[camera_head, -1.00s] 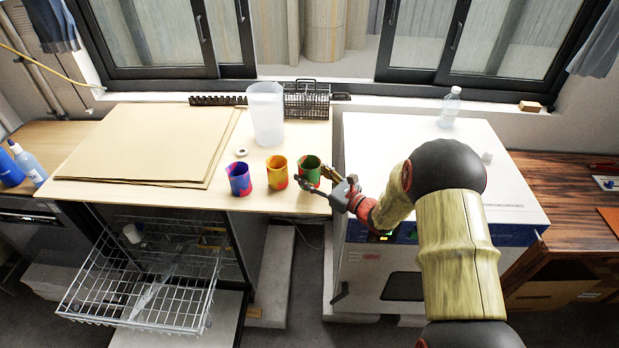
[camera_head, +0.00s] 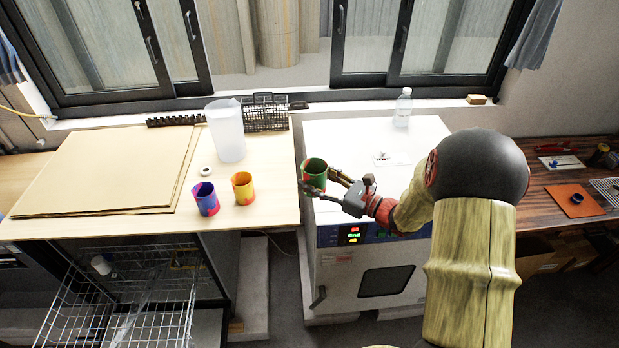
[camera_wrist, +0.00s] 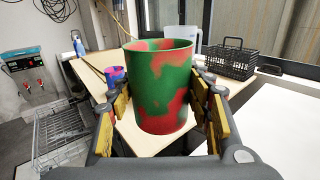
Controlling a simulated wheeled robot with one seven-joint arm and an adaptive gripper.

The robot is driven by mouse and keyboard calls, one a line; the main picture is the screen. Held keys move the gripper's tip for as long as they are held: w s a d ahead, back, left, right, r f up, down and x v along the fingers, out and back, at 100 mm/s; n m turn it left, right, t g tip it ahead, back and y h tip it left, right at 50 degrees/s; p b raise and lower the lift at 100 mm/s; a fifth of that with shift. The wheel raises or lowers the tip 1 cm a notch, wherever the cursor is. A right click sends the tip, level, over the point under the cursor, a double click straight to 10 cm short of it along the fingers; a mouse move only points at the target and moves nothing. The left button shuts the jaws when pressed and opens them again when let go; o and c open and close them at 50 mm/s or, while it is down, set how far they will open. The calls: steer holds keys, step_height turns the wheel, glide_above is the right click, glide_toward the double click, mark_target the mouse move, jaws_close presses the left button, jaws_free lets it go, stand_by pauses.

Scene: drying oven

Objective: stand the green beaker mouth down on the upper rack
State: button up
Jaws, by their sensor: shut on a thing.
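The green beaker (camera_head: 314,172), green with red patches, is upright with its mouth up. My gripper (camera_head: 327,180) is shut on it and holds it near the left edge of the white oven's top in the head view. In the wrist view the beaker (camera_wrist: 163,85) stands between the two fingers with yellow pads. The upper rack (camera_head: 120,262) is a wire rack pulled out of the open machine below the wooden table at the lower left. A small white cup-like thing (camera_head: 101,264) is in it.
A purple beaker (camera_head: 206,199) and an orange beaker (camera_head: 243,188) stand on the wooden table. A clear pitcher (camera_head: 226,130), a black basket (camera_head: 265,112) and brown sheets (camera_head: 110,170) are behind and left. A bottle (camera_head: 403,107) stands on the white oven (camera_head: 350,130).

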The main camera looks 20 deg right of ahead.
steer(key=shift+r+p, duration=0.95)
steer(key=shift+r, duration=0.3)
steer(key=shift+f, duration=0.1)
steer(key=shift+r+m+p, duration=0.2)
steer(key=shift+m+p, duration=0.3)
steer(key=shift+p, duration=0.4)
steer(key=m+p, duration=0.6)
steer(key=p, duration=0.2)
steer(key=shift+m+p, duration=0.75)
steer(key=shift+m, duration=0.15)
steer(key=shift+f, duration=0.2)
